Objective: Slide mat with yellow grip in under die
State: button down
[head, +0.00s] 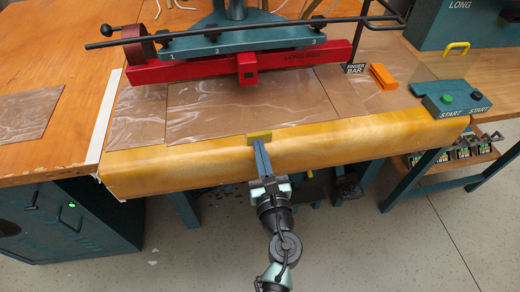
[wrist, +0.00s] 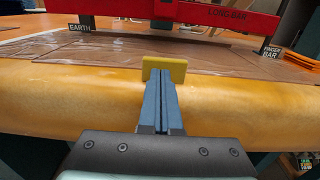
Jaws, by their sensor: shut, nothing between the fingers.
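The mat (head: 250,103) is a clear, shiny sheet lying flat on the table under and in front of the red die (head: 240,66). Its yellow grip (head: 259,137) sits at the mat's front edge, at the top of the rounded table edge. My gripper (head: 259,145) is shut, with its blue fingertips at the near side of the yellow grip. In the wrist view the grip (wrist: 164,69) stands just beyond the fingertips (wrist: 163,82); I cannot tell whether they touch. The red die (wrist: 200,12) spans the back, above the table.
The padded tan front edge (head: 330,145) runs across below the mat. An orange block (head: 382,77) and the FINGER BAR label (head: 355,70) are at the right. A START box (head: 445,98) with green and black buttons stands further right. Another clear sheet (head: 28,115) lies on the left table.

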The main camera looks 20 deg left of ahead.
jog(key=shift+w+a, duration=0.1)
jog(key=shift+w+a, duration=0.4)
jog(key=shift+w, duration=0.15)
jog(key=shift+r, duration=0.3)
jog(key=shift+s, duration=0.1)
